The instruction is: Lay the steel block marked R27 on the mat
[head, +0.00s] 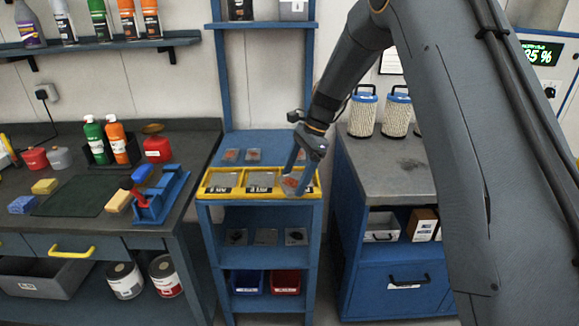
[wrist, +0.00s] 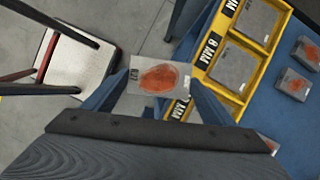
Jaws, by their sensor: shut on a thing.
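My gripper (wrist: 157,85) is shut on a flat grey steel block (wrist: 158,78) with an orange rust patch on its face. A dark mark at the block's left end looks like R27, partly hard to read. In the head view the held block (head: 292,184) is at the right end of the yellow tray (head: 206,184), and I cannot tell if it touches the tray. A dark green mat (head: 75,196) lies on the workbench at left, well apart from my gripper. Its surface looks clear.
Other steel blocks (wrist: 244,66) lie in the tray's compartments, and small rusty ones (wrist: 292,84) sit on the blue shelf behind. Sponges (head: 44,186), a blue holder (head: 162,198) and bottles (head: 118,143) surround the mat. A grey cabinet top (head: 385,170) stands at right.

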